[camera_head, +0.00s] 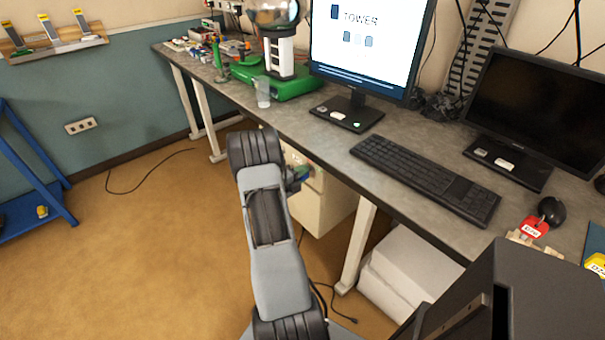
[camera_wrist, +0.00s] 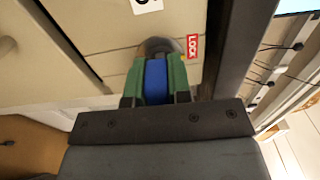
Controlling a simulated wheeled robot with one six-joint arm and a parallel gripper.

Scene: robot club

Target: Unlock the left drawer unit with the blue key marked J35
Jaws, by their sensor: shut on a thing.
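My gripper (camera_wrist: 157,72) is shut on a blue key (camera_wrist: 156,84), held between its green fingers in the wrist view. The key's marking cannot be read. A cream drawer unit (camera_wrist: 100,65) fills the space ahead. A round grey lock (camera_wrist: 158,46) on its front lies directly beyond the fingertips, beside a red LOCK label (camera_wrist: 193,47). The key's tip is hidden, so I cannot tell whether it is inside the lock. In the head view the drawer unit (camera_head: 322,205) stands under the desk, and my gripper (camera_head: 299,174) is at its front, partly hidden by my arm.
The grey desk (camera_head: 325,136) runs above the drawer unit, with a pale leg (camera_head: 357,245) to its right. White boxes (camera_head: 410,270) stand under the desk. A red tag (camera_head: 535,227) lies near the mouse (camera_head: 551,211). Open floor (camera_head: 150,240) lies to the left.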

